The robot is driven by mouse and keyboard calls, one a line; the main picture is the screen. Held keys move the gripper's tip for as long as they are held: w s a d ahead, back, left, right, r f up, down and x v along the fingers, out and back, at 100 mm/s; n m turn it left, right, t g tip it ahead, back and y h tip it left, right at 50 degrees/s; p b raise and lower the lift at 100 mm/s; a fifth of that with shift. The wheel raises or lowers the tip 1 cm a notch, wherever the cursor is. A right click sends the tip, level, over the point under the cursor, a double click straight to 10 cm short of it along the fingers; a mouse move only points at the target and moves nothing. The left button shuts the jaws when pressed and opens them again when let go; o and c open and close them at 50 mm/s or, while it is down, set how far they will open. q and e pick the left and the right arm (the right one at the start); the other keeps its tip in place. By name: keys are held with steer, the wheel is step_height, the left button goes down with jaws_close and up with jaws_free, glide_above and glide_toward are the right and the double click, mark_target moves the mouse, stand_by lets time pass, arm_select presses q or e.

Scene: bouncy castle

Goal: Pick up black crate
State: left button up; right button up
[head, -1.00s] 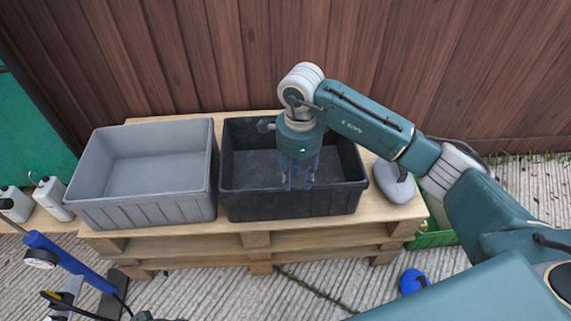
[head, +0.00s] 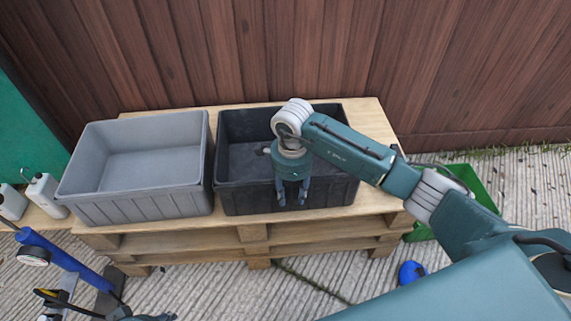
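The black crate (head: 237,170) stands upright on a wooden pallet stack, right of a grey crate. My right gripper (head: 292,204) points down in front of the crate's near wall, its fingers apart with nothing seen between them. I cannot tell whether the fingers touch the wall. My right arm hides part of the crate's inside and its right side. My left gripper is not clearly visible; only a small dark teal part shows at the bottom edge.
The grey crate (head: 140,165) sits close beside the black one on the pallet stack (head: 205,231). A wooden fence (head: 300,50) stands behind. White canisters (head: 45,193) and a blue pump (head: 62,258) are at left. A green crate (head: 470,182) and a blue object (head: 411,272) lie at right.

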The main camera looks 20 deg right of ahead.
jaws_close()
steer(key=shift+w+r, duration=0.1)
steer(key=shift+r, duration=0.05)
